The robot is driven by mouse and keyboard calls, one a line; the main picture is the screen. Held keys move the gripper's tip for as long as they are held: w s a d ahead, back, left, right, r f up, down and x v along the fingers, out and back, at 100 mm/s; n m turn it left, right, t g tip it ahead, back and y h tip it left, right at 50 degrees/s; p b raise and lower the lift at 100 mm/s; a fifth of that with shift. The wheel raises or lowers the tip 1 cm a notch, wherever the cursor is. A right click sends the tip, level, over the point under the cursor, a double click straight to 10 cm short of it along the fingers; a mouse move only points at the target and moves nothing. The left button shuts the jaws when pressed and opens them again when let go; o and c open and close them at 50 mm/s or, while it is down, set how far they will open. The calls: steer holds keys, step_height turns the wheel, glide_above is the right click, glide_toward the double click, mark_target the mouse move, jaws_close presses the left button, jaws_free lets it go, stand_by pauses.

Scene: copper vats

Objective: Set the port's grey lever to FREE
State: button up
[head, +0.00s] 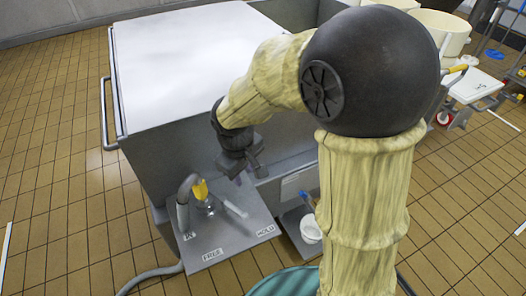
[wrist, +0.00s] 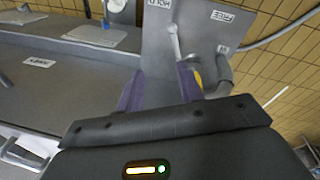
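The port is a grey plate (head: 228,238) on the near side of the vat, with FREE (head: 208,255) and HOLD (head: 265,231) labels. Its grey lever (head: 234,208) points toward the HOLD side; it also shows in the wrist view (wrist: 175,42), pointing toward HOLD (wrist: 160,3), away from FREE (wrist: 222,16). A yellow part (head: 201,190) stands by the bent grey pipe, partly hidden behind a finger in the wrist view. My gripper (head: 246,173) is above and behind the plate, apart from the lever. Its purple fingers (wrist: 160,88) are spread with nothing between them.
The large grey vat (head: 160,165) with a white top stands behind the port. The bent grey pipe (head: 184,195) rises at the plate's left. A small white cup (head: 311,230) sits right of the plate. Tiled floor at left is clear.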

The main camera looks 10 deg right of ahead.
steer(key=s+d+r+m+p, duration=0.2)
steer(key=d+r+p, duration=0.2)
steer(key=r+p, duration=0.1)
steer(key=shift+s+d+m, duration=0.15)
steer(key=shift+m, duration=0.15)
steer(key=shift+c, duration=0.5)
